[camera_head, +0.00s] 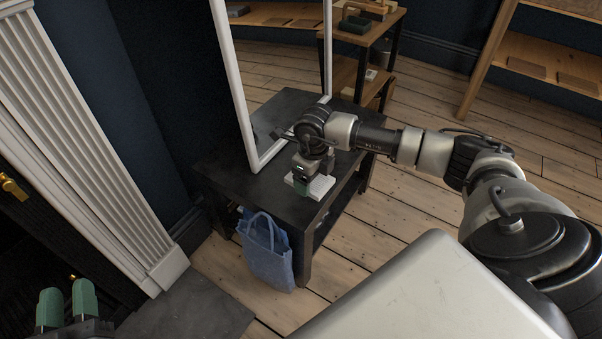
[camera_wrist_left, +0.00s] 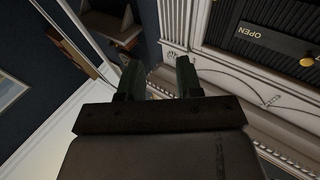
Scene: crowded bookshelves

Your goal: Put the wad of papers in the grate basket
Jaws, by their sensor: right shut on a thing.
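The wad of papers (camera_head: 320,187) is a small white stack on the dark side table. My right gripper (camera_head: 304,188), with green fingertips, is at its left part and shut on it. The gripper hides some of the wad, and I cannot tell whether the wad is lifted off the table. My left gripper (camera_head: 67,306) is at the lower left in the head view, its two green fingers apart and empty. It also shows open in the left wrist view (camera_wrist_left: 159,80). I cannot make out the grate basket in either view.
The dark side table (camera_head: 240,180) carries a white-framed mirror (camera_head: 238,90), close behind my right gripper. A blue bag (camera_head: 267,252) hangs at its front. Wooden floor is open right of the table.

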